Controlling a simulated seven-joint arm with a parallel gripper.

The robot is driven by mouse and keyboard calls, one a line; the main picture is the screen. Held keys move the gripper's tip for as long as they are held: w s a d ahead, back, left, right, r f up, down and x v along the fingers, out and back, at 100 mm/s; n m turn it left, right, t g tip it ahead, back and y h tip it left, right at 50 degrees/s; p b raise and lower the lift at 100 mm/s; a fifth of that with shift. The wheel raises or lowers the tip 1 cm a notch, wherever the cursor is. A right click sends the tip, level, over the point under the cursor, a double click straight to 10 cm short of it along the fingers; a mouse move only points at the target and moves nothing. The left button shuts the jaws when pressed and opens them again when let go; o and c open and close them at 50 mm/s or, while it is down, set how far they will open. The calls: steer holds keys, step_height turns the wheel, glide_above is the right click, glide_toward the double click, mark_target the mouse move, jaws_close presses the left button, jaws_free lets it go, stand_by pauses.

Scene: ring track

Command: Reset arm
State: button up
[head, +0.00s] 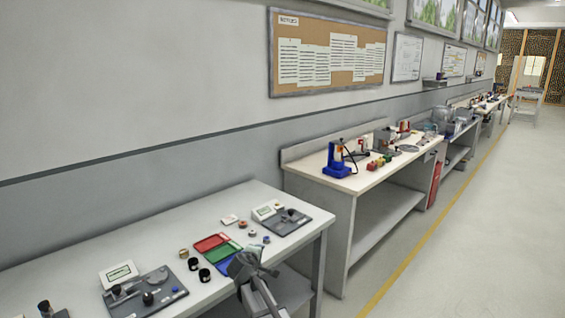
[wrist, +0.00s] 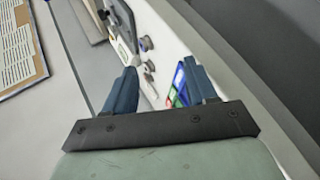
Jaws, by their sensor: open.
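My gripper shows in the wrist view (wrist: 160,88) as two blue fingers set wide apart on a black bar, with nothing between them but the bench behind. In the head view my gripper (head: 272,271) hangs at the front edge of the near white bench (head: 95,250), just right of the coloured trays. It is open and holds nothing. I cannot tell from the head view how far it is above or in front of the bench edge.
A red tray (head: 211,242), a green tray (head: 223,254), dark cups (head: 204,275) and grey device boards (head: 285,222) stand on the near bench. A second bench (head: 345,180) with a blue device (head: 337,160) stands beyond. The floor at the right (head: 470,230) is clear.

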steer(key=s+d+f+m+g, duration=0.2)
steer(key=s+d+f+g, duration=0.1)
steer(key=s+d+f, duration=0.65)
steer(key=s+d+f+m+g+h, duration=0.1)
steer(key=s+d+f+m+g, duration=0.4)
steer(key=f, duration=0.7)
steer(key=s+d+f+g, duration=0.1)
steer(key=s+d+f, duration=0.5)
steer(key=s+f, duration=0.4)
steer(key=s+d+f+m+g+y, duration=0.1)
steer(key=s+f+m+g, duration=0.1)
steer(key=s, duration=0.9)
steer(key=s+d+f+m+g+y, duration=0.1)
steer(key=s+d+f+m+g, duration=0.1)
steer(key=s, duration=1)
steer(key=s+d+f+m+g+y, duration=0.1)
steer(key=s+f+g, duration=0.4)
steer(key=s, duration=0.7)
step_height(320, 180, down, 2)
steer(key=d+m, duration=0.1)
steer(key=m, duration=0.1)
steer(key=shift+s+f+m+g+y, duration=0.2)
steer(key=shift+f+m+g+y, duration=0.1)
steer(key=shift+m+g, duration=0.1)
steer(key=shift+c, duration=0.3)
